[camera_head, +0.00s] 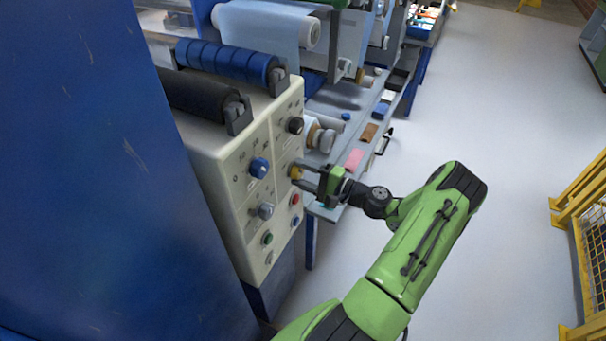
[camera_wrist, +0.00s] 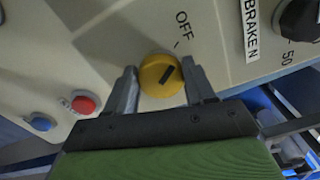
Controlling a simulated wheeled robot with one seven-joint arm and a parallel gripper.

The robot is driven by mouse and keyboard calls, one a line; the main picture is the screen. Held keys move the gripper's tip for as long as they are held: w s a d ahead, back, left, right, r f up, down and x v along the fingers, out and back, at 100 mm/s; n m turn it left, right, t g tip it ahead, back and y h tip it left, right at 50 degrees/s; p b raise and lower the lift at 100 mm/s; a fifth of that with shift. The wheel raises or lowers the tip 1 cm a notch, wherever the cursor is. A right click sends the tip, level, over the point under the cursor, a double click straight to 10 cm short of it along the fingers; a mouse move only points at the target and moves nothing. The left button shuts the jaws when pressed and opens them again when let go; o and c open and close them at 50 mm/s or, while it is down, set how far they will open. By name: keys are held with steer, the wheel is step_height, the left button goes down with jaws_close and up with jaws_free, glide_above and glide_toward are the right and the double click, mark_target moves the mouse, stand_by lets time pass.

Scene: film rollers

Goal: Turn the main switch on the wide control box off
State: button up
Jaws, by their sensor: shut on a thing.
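The wide control box (camera_head: 235,225) is a cream panel with several knobs and buttons. Its yellow main switch (camera_head: 296,172) is a round knob on the right half of the front. My gripper (camera_head: 305,174) reaches it from the right. In the wrist view the yellow knob (camera_wrist: 160,76) sits between the two fingers of my gripper (camera_wrist: 163,84), which are shut on it. A short black mark on the knob slants up to the right. A printed OFF label (camera_wrist: 182,23) and a small tick are just above the knob. Any ON label is hidden.
A black knob (camera_head: 295,125) is above the switch and a red button (camera_head: 295,199) below it. Rollers (camera_head: 228,60) lie on top. Open floor (camera_head: 500,120) is to the right.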

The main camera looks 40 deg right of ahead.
stand_by(0.3)
steer(key=o, duration=1.1)
steer(key=shift+c, duration=0.2)
steer(key=p+v, duration=0.1)
steer(key=v, duration=1.4)
steer(key=shift+s, duration=0.4)
steer(key=shift+d, duration=0.1)
